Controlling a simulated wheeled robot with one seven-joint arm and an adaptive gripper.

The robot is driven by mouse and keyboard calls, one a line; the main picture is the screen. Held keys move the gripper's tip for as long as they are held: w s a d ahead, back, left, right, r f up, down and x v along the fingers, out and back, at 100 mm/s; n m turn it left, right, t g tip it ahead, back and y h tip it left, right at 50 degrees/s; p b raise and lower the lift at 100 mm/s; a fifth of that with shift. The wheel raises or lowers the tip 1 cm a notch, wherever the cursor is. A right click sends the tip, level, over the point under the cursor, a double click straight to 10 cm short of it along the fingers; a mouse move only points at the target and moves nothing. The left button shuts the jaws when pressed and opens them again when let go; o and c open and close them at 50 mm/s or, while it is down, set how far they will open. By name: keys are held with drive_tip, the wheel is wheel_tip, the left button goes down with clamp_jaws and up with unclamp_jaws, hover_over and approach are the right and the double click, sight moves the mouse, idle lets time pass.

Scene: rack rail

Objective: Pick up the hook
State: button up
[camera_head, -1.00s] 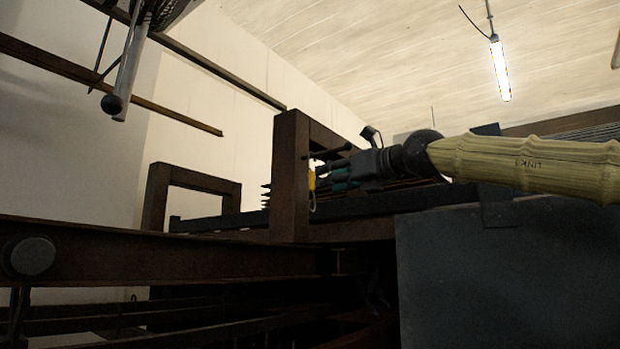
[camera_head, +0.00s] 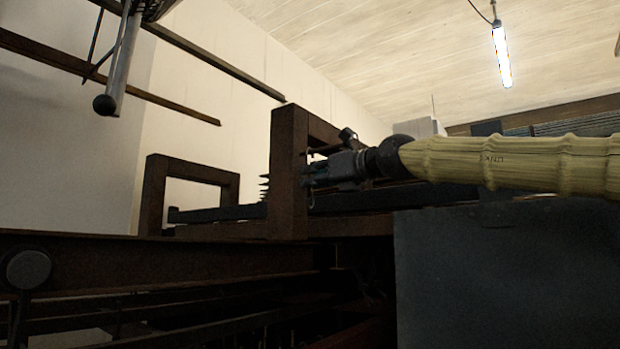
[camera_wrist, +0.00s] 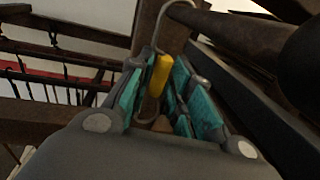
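The hook (camera_wrist: 160,75) has a yellow middle and thin grey metal curves at both ends. In the wrist view its upper curve reaches up to a dark round bar, and its lower curve hangs between my fingers. My gripper (camera_wrist: 166,66) has teal pads, one finger on each side of the hook. The fingers look apart, with the yellow part close to both tips; contact is not clear.
The rusty brown upright frame (camera_head: 288,170) stands close around my gripper. Dark spikes (camera_head: 265,190) lie left of it. A second brown frame (camera_head: 150,195) stands farther left. A dark grey panel (camera_head: 500,275) fills the lower right. Rusty beams (camera_head: 150,260) cross the lower left.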

clamp_jaws()
drive_tip(key=s+a+b, duration=0.3)
drive_tip(key=s+b, duration=0.1)
drive_tip(key=s, duration=0.4)
drive_tip(key=s+a+r+b, duration=0.1)
drive_tip(key=s+a+b, duration=0.2)
drive_tip(key=s, duration=0.6)
drive_tip(key=shift+r+b, duration=0.25)
drive_tip(key=shift+b, duration=0.55)
drive_tip(key=shift+a, duration=0.1)
